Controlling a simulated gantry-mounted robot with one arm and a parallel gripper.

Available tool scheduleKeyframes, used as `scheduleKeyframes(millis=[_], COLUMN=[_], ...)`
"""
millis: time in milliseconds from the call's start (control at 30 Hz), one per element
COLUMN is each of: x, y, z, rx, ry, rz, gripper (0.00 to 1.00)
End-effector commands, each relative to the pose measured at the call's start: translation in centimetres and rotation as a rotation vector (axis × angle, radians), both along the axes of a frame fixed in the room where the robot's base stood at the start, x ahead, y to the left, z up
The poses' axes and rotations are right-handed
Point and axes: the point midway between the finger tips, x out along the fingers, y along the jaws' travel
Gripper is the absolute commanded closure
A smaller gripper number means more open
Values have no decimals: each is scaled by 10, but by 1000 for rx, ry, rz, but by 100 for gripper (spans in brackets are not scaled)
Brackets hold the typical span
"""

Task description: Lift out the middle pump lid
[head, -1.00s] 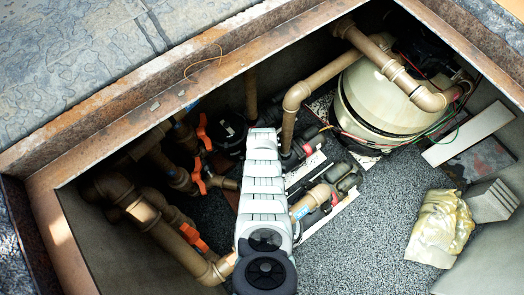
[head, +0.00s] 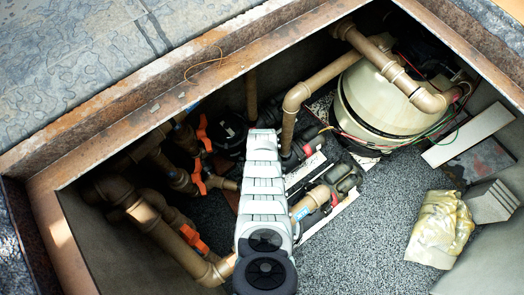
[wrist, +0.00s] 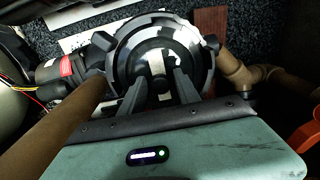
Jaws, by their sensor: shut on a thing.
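The pump lid (wrist: 186,42) is a round, dark, glossy cover with lugs around its rim, in the upper middle of the wrist view. My gripper (wrist: 160,92) reaches onto its centre, with one finger on each side of the middle part, and is shut on it. The wrist view does not clearly show whether the lid is seated or raised. In the head view my pale arm covers the gripper and the lid.
Brown pipes (head: 318,82) and a cream filter tank (head: 376,108) stand beside my arm. Orange-handled valves (head: 194,238) are on the left. A crumpled yellowish bag (head: 440,228) lies on the right. Gravel (head: 365,235) between is open. Rusty pit edges (head: 150,115) surround this.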

Motion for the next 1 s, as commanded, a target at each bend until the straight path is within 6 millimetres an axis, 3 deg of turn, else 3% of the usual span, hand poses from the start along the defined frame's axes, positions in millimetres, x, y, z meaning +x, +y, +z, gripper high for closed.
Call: scheduleKeyframes(millis=[33,1000], x=[-12,-2], y=[0,0], z=[-16,27], rx=[0,0], ry=[9,2], rz=[1,1], gripper=[100,100])
